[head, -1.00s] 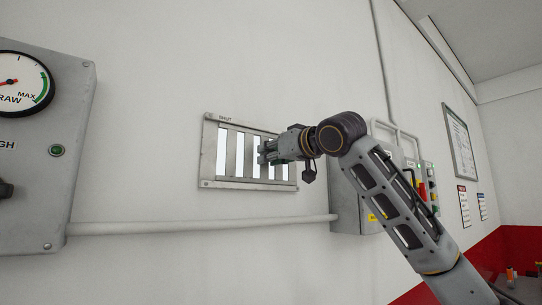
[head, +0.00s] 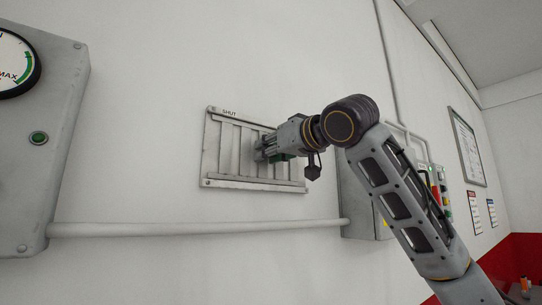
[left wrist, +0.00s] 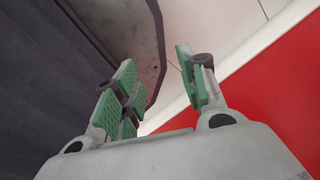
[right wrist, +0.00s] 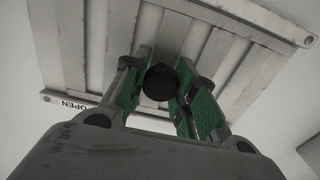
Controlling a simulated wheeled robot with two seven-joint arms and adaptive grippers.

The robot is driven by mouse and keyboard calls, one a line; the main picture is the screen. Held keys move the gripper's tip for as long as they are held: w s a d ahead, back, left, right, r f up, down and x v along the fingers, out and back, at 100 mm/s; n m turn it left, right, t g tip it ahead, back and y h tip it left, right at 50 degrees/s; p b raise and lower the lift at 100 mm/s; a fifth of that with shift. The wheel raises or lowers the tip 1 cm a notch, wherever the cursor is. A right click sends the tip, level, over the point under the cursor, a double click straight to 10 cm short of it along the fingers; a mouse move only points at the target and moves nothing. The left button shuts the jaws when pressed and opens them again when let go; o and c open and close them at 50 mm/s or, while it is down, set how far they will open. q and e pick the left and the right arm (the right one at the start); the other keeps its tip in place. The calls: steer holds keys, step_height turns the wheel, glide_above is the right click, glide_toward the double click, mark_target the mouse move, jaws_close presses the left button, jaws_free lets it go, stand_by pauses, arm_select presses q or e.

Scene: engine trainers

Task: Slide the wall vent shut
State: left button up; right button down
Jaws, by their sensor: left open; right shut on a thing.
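The wall vent (head: 222,178) is a grey metal frame with upright slats and a "SHUT" label at its upper left. Its slots now show grey rather than bright gaps. My right gripper (head: 264,150) is at the vent's middle right. In the right wrist view, my right gripper (right wrist: 158,95) is closed around a dark round knob (right wrist: 160,83) on the slats, and an "OPEN" label shows at the frame's edge. My left gripper (left wrist: 160,90) is open and empty, away from the vent; it is not in the head view.
A grey panel with a gauge (head: 12,62) and a green button (head: 38,138) is at the left. A pipe (head: 190,228) runs along the wall below the vent. A control box (head: 356,200) stands right of the vent, partly behind my right arm.

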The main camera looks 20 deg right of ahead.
steer(key=c, duration=1.4)
jaws_free()
steer(key=shift+a, duration=0.1)
steer(key=shift+o, duration=1.4)
steer(key=shift+s+a, duration=0.1)
steer(key=shift+a, duration=0.05)
steer(key=shift+d, duration=0.2)
steer(key=v, duration=1.2)
steer(key=shift+a, duration=0.15)
